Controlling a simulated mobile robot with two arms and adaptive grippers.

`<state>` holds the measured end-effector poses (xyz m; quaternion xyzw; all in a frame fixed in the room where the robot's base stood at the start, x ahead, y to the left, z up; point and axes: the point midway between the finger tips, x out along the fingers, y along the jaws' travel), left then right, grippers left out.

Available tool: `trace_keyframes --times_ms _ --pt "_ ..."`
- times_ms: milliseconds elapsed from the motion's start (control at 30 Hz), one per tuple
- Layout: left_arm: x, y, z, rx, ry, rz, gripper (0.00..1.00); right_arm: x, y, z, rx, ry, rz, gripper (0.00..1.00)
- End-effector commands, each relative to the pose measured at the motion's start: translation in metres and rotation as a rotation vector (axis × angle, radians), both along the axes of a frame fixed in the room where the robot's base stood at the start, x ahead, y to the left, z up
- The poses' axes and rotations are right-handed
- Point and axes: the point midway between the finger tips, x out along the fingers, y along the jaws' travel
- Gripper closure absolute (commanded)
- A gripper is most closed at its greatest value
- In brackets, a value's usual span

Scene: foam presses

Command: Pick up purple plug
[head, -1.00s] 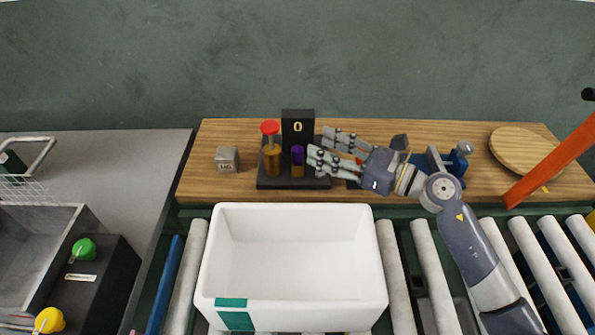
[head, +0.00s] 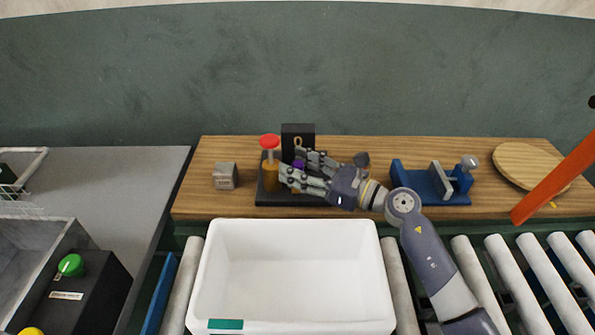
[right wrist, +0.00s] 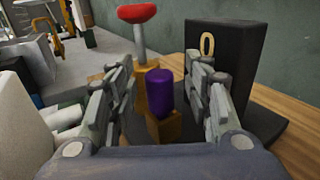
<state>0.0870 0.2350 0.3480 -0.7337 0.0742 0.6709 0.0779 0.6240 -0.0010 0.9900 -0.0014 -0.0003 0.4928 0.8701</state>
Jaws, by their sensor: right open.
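The purple plug (right wrist: 159,88) stands upright in a small orange-brown block on a black base (head: 268,198). In the head view the plug (head: 299,163) is mostly hidden by my right gripper. My right gripper (head: 290,168) is open at the stand, its fingers pointing left. In the right wrist view my right gripper (right wrist: 160,75) has one finger on each side of the plug, with visible gaps. The plug is not gripped. My left gripper is not in view.
A red-topped orange cylinder (head: 270,176) stands just left of the plug. A black upright panel marked 0 (head: 298,131) stands behind. A grey cube (head: 225,176), a blue fixture (head: 425,186) and a round wooden board (head: 530,165) share the shelf. A white bin (head: 290,285) sits in front.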

Motion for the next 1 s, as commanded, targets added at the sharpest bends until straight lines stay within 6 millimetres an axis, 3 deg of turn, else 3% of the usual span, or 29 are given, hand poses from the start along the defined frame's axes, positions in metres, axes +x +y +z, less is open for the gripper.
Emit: trace_keyframes --times_ms 267,467,833,1000 --pt "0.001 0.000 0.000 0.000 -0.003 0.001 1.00 0.002 0.003 -0.001 -0.001 0.001 0.000 0.54" --pt "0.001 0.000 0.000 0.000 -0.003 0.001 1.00 0.002 0.003 -0.001 -0.001 0.001 0.000 0.99" --pt "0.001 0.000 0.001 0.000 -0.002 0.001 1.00 0.002 0.002 0.001 0.000 0.000 0.000 1.00" --pt "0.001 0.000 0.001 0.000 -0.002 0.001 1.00 0.002 0.002 0.012 -0.001 -0.003 0.000 1.00"
